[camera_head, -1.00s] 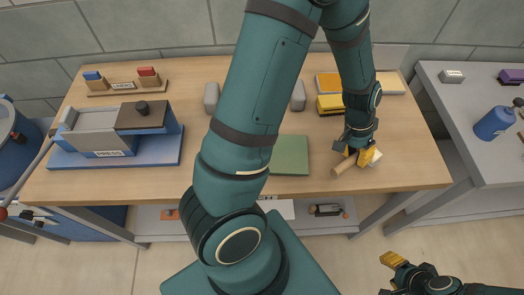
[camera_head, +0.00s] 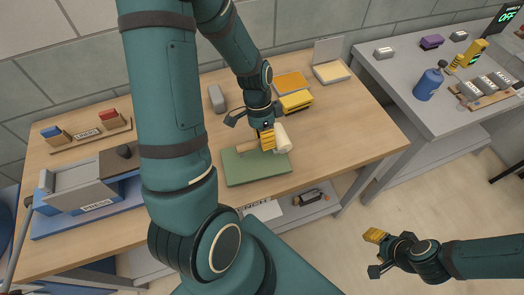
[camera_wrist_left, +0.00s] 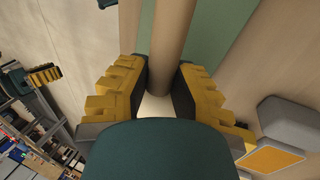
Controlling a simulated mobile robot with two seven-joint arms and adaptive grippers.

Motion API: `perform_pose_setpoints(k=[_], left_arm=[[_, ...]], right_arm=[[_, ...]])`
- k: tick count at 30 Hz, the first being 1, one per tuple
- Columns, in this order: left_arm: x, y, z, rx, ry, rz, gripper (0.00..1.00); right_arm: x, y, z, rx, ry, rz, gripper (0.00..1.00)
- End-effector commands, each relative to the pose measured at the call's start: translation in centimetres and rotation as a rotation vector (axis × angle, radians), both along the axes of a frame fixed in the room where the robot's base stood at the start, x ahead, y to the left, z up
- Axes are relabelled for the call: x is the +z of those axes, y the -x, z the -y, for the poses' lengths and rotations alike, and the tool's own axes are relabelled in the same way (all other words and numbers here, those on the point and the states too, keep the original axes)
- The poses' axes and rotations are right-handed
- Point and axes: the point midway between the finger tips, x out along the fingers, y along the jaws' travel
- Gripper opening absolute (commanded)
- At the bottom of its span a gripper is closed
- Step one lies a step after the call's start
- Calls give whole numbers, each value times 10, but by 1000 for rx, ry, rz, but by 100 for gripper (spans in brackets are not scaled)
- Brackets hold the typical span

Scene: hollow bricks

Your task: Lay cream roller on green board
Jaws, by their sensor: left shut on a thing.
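The cream roller has a cream head (camera_head: 283,137) and a tan wooden handle (camera_head: 247,147). My left gripper (camera_head: 267,138) is shut on it over the back part of the green board (camera_head: 255,172). In the left wrist view the tan handle (camera_wrist_left: 172,30) runs between the two yellow-padded fingers, and some cream shows low between them. The green board (camera_wrist_left: 215,35) lies beyond the fingers there. I cannot tell whether the roller touches the board. My right gripper (camera_head: 375,250) is away from the table at lower right, over the floor; its jaw opening is unclear.
A yellow block (camera_head: 295,102) and an orange-topped tray (camera_head: 290,83) lie behind the gripper. A grey block (camera_head: 217,98) stands at the back. A blue-based press (camera_head: 85,200) is at left. A grey side table (camera_head: 385,65) with a blue bottle (camera_head: 428,84) is at right.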

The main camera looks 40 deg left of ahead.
Motion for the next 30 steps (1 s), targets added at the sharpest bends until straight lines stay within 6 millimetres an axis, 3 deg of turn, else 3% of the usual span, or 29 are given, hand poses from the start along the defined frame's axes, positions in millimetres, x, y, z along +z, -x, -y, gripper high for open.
perform_pose_setpoints(k=[15, 27, 28, 30], left_arm=[[-56, 0, 0, 4, 0, 0, 0], [-61, -1, 0, 4, -1, 2, 0], [-61, -1, 0, 4, -1, 2, 28], [-60, -1, 0, 4, -1, 2, 47]], right_arm=[[-8, 0, 0, 0, 2, 0, 47], [-12, 0, -1, 0, 2, 0, 47], [-12, 0, -1, 0, 2, 0, 47], [-11, 0, -1, 0, 2, 0, 47]])
